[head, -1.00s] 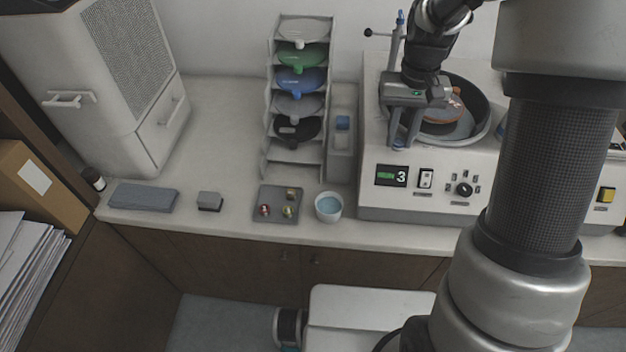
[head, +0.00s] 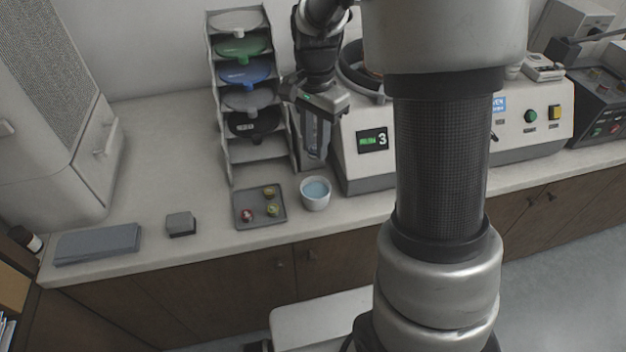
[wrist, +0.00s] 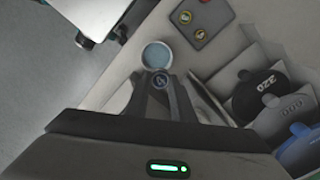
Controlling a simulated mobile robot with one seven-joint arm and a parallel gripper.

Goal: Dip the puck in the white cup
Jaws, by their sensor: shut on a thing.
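The white cup (head: 315,194), with pale blue liquid in it, stands on the counter near its front edge. It also shows in the wrist view (wrist: 157,55), just beyond my fingertips. My gripper (head: 314,150) is raised behind the cup, between the rack and the machine, fingers pointing down. In the wrist view my gripper (wrist: 160,84) is shut on a small dark round puck (wrist: 161,80) with a pale mark on its face. The puck is apart from the cup in the picture. In the head view the puck cannot be made out.
A grey tray (head: 242,218) with several small coloured pieces sits left of the cup. A rack of coloured discs (head: 216,130) stands behind it. The machine (head: 362,172) with a "3" display is close on the right. A grey block (head: 181,224) and slab (head: 97,244) lie left.

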